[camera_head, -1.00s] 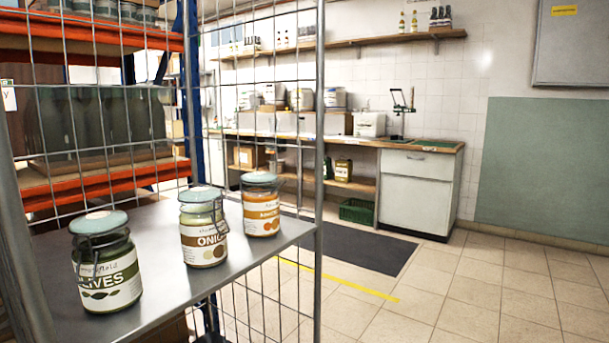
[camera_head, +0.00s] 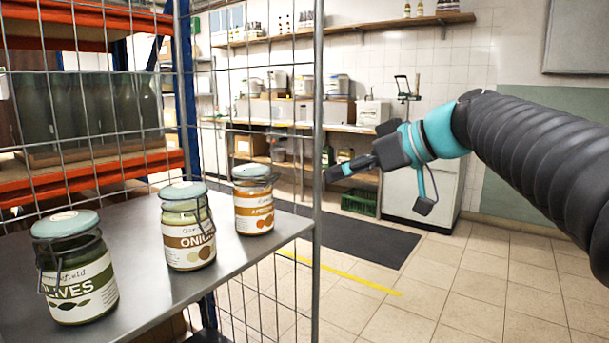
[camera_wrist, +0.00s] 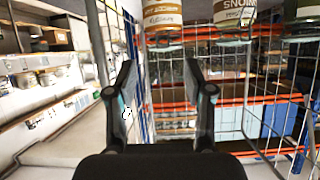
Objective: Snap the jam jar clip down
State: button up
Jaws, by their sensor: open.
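A jar with an orange label (camera_head: 254,208), its text only partly legible, stands upright at the far end of the grey shelf; wire shows around its neck below the grey-green lid. I cannot tell its clip's position. The onion jar (camera_head: 188,240) stands in the middle, wire hanging down its side. The olives jar (camera_head: 80,285) is nearest. My gripper (camera_head: 383,190) is open and empty, right of the shelf and outside the cage post. In the wrist view, my gripper (camera_wrist: 158,66) is open below the inverted orange-label jar (camera_wrist: 164,20), apart from it.
The shelf (camera_head: 140,225) has wire mesh sides and an upright metal post (camera_head: 318,150) between the jars and my gripper in the head view. Orange racking (camera_head: 100,180) stands behind left. Open tiled floor (camera_head: 470,290) lies to the right.

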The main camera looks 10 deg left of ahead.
aim_at(279, 175)
jog(key=shift+n+y, duration=0.5)
jog(key=shift+n, duration=0.1)
jog(key=x, duration=0.5)
jog(key=r+p+x, duration=0.1)
jog(key=x, duration=0.3)
jog(key=r+x, duration=0.1)
jog(key=x, duration=0.4)
jog(key=shift+w+a, duration=0.45)
jog(key=shift+a, duration=0.3)
grip_shut()
